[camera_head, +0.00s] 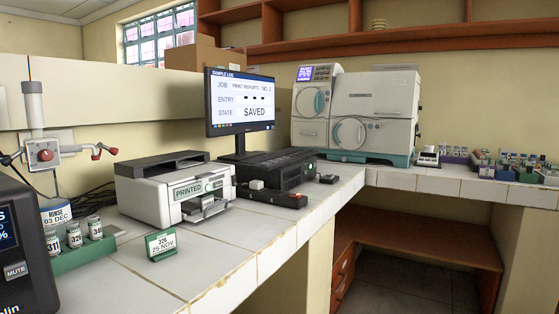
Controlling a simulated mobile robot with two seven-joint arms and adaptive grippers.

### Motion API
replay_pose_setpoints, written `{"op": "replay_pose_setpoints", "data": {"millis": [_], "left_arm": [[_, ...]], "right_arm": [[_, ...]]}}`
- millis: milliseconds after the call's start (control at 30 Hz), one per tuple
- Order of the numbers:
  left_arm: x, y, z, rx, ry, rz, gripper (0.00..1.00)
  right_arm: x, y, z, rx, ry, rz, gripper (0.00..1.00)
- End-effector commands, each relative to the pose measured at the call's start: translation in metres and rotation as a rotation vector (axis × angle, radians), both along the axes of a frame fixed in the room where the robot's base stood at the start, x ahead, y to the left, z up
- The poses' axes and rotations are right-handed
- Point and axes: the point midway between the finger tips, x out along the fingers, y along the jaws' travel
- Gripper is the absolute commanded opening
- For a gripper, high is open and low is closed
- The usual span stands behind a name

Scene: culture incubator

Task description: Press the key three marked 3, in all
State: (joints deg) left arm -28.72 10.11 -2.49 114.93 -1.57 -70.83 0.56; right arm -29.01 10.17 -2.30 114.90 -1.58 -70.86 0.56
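No key with a readable 3 shows in the head view. A dark device (20,262) at the left edge is cut off by the frame. It has a lit blue screen (6,229) and a key marked MUTE (16,271); any other keys on it are out of view. Neither of my grippers is in view.
The monitor (240,100) reads SAMPLE LOG and SAVED. A white printer (176,190) reads PRINTED. A green-bordered card (161,244) stands on the tiled bench (230,258). A green rack (85,254) with labelled vials stands by the dark device. The front middle bench is clear.

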Motion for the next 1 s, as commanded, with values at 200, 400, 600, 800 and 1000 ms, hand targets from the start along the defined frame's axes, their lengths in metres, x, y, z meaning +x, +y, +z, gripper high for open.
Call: {"op": "replay_pose_setpoints", "data": {"millis": [200, 400, 600, 800, 1000], "left_arm": [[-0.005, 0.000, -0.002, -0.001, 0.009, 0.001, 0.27], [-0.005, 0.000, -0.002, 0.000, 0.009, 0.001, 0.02], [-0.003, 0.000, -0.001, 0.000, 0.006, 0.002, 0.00], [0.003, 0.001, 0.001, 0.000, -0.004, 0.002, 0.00], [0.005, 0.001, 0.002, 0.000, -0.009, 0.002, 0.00]], "right_arm": [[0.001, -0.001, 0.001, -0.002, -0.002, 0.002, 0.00], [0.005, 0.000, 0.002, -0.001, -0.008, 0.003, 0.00], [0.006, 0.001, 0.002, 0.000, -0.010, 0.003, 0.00], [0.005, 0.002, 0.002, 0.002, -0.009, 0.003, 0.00], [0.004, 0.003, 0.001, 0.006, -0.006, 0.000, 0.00]]}}
